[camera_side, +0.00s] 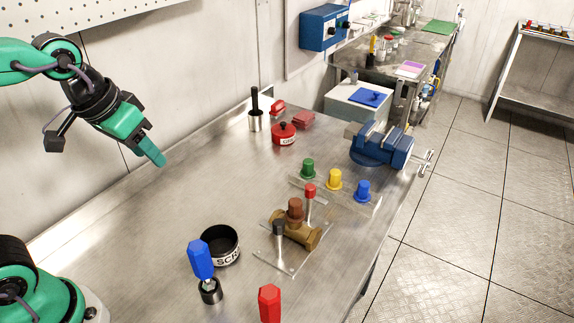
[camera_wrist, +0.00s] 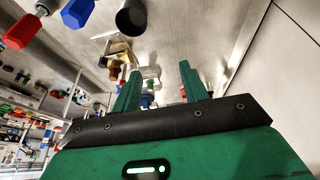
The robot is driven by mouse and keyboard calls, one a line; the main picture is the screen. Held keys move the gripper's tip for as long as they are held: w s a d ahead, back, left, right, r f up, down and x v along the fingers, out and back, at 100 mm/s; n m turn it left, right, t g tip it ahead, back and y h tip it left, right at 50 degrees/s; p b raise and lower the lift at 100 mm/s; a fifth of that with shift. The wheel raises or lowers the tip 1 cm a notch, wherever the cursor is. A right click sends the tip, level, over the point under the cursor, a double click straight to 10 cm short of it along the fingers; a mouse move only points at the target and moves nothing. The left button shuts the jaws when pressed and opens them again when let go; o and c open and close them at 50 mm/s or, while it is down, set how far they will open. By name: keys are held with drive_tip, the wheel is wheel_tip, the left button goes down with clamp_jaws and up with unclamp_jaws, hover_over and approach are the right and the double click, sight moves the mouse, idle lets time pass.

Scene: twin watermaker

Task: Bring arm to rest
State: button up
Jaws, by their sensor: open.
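My gripper (camera_side: 153,152) is green and hangs in the air over the left part of the steel bench (camera_side: 160,225), pointing down to the right. Nothing is in it. In the wrist view its two green fingers (camera_wrist: 163,90) stand apart with a gap between them. The fingers touch nothing on the bench. The bench top below the gripper is bare in the side view.
A black bowl (camera_side: 219,231), a blue-handled tool in a holder (camera_side: 201,258), a red-handled tool (camera_side: 269,303) and a brass valve (camera_side: 296,232) stand toward the front. Coloured caps (camera_side: 334,179), a blue vise (camera_side: 382,148) and a red lidded pot (camera_side: 284,139) stand farther right. The left wall is close.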

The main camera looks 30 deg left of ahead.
drive_tip(key=shift+t+y, duration=0.3)
drive_tip(key=shift+t, duration=0.3)
drive_tip(key=shift+s+a+f, duration=0.2)
drive_tip(key=shift+s+a, duration=0.35)
drive_tip(key=shift+s, duration=0.25)
drive_tip(key=shift+s+a+f, duration=0.2)
drive_tip(key=shift+s+a, duration=0.4)
drive_tip(key=shift+s, duration=0.15)
drive_tip(key=shift+s+a+f, duration=0.2)
drive_tip(key=shift+s+a, duration=0.35)
drive_tip(key=shift+s, duration=0.25)
